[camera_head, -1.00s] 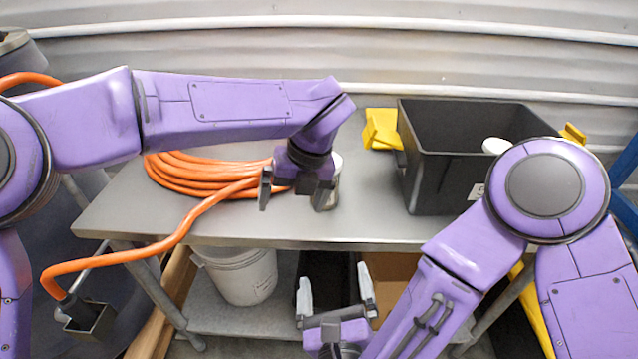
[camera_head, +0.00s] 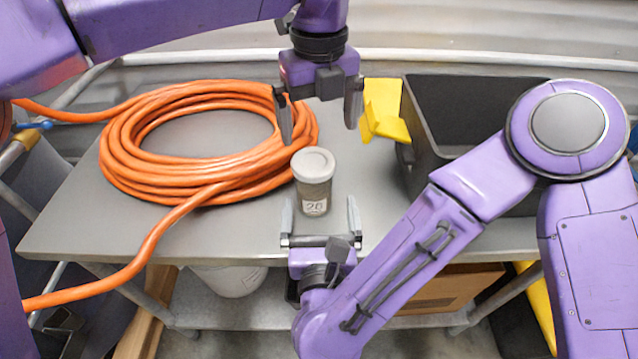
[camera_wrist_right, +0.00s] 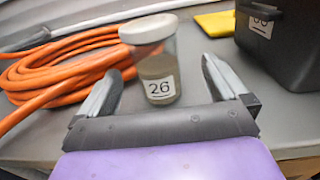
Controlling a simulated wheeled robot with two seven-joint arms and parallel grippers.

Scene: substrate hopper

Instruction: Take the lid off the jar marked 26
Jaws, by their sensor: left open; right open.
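The jar marked 26 (camera_head: 314,190) stands upright on the grey table with its white lid (camera_head: 313,163) on. In the right wrist view the jar (camera_wrist_right: 159,82) shows its 26 label facing me, beyond and between my open fingers, with the lid (camera_wrist_right: 148,28) on top. My left gripper (camera_head: 320,122) is open and points down, above and behind the lid in the head view, apart from it. My right gripper (camera_head: 320,217) is open at the table's front edge, fingers pointing toward the jar on either side of its line. Neither gripper visibly holds anything.
A coiled orange hose (camera_head: 130,150) lies left of the jar, close to it. A black bin (camera_head: 440,165) stands at the right, partly behind my right arm, with a yellow piece (camera_head: 384,112) beside it. The grey table (camera_head: 230,235) is clear in front.

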